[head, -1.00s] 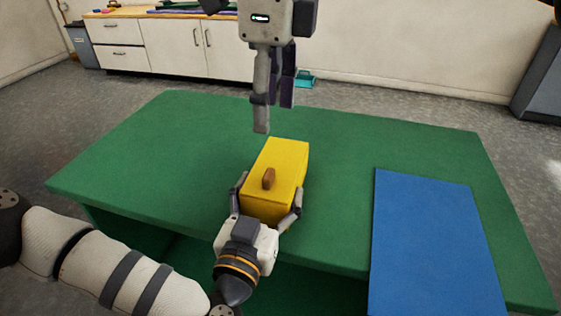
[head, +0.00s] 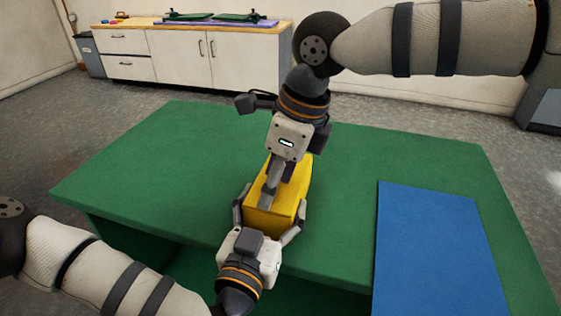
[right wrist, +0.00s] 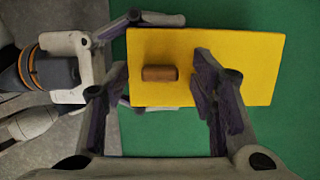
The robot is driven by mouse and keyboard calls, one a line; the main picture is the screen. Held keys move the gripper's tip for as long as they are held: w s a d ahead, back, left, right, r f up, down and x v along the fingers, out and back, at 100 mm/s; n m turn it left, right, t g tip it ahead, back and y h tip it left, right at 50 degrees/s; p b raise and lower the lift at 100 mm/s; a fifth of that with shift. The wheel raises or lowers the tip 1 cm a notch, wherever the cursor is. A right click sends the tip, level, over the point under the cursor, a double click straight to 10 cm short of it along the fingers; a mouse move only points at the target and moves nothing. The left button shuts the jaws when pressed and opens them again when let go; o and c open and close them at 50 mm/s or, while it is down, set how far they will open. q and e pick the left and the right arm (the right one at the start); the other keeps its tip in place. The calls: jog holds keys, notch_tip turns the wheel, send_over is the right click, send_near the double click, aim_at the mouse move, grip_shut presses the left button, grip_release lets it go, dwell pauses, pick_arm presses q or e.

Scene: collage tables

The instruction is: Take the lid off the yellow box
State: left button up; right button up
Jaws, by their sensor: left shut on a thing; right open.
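The yellow box (head: 303,182) stands on the green table near its front edge. In the right wrist view its yellow lid (right wrist: 245,60) fills the middle, with a brown handle (right wrist: 160,73) on top. My left gripper (head: 271,207) is shut on the box, one finger on each side of its near end. My right gripper (head: 276,194) points down over the lid and hides the handle in the head view. In the right wrist view its open fingers (right wrist: 163,66) show on either side of the handle, apart from it.
The green table (head: 150,165) is clear to the left of the box. A flat blue panel (head: 435,250) lies on its right part. A white cabinet (head: 180,55) with things on top stands against the back wall.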

grip_shut()
jog(key=shift+r, duration=0.15)
dwell(0.8)
jog(key=shift+r, duration=1)
jog(key=shift+r, duration=2)
pick_arm(q)
jog(key=o, duration=1.8)
jog(key=shift+c, duration=0.2)
